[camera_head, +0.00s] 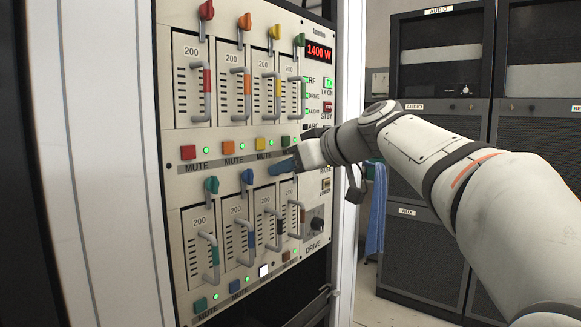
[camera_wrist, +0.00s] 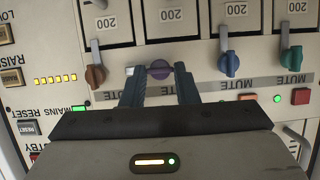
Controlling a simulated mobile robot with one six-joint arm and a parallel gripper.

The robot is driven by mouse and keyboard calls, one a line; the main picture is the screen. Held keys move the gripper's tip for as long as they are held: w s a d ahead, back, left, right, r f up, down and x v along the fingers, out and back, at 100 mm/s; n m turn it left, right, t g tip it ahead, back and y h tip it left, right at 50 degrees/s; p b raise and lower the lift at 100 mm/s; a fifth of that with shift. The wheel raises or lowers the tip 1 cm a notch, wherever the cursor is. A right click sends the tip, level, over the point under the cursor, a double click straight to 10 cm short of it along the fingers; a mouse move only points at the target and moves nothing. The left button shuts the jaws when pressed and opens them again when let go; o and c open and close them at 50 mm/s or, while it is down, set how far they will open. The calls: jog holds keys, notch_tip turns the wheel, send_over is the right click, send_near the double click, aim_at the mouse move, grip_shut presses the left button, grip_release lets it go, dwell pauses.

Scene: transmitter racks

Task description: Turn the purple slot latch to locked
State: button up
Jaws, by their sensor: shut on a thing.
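The purple slot latch (camera_wrist: 160,71) shows in the wrist view between the two fingertips of my gripper (camera_wrist: 158,76). My gripper is shut on it. In the head view my gripper (camera_head: 283,165) reaches the top of the lower slot row from the right and hides the purple latch.
A brown latch (camera_wrist: 95,76) stands left of the purple one in the wrist view. A blue latch (camera_wrist: 229,65) and a teal latch (camera_wrist: 291,67) stand right. Mute buttons, such as the red one (camera_head: 188,152), lie just above the lower row.

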jog(key=m, duration=0.1)
jog(key=m+g+y+p, duration=0.1)
jog(key=shift+w+m+g, duration=0.2)
jog(key=shift+m+g, duration=0.1)
jog(key=shift+o, duration=0.2)
jog(key=m+g+y, duration=0.1)
jog(key=m+y, duration=0.1)
jog(key=m, duration=0.1)
jog(key=shift+w+d+p, duration=0.1)
jog(key=shift+d+p, duration=0.05)
jog(key=shift+p, duration=0.15)
jog(key=m+y, duration=0.1)
jog(key=m, duration=0.2)
jog(key=shift+w+d+f+m+g+y+p, duration=0.1)
jog(key=shift+f+m+g+y+p, duration=0.1)
jog(key=shift+m+g+y+p, duration=0.15)
jog(key=m+y, duration=0.2)
jog(key=m, duration=0.2)
jog(key=shift+f, duration=0.2)
jog(key=shift+c, duration=0.2)
jog(key=o, duration=0.8)
jog(key=shift+o, duration=1)
jog(key=shift+f, duration=0.1)
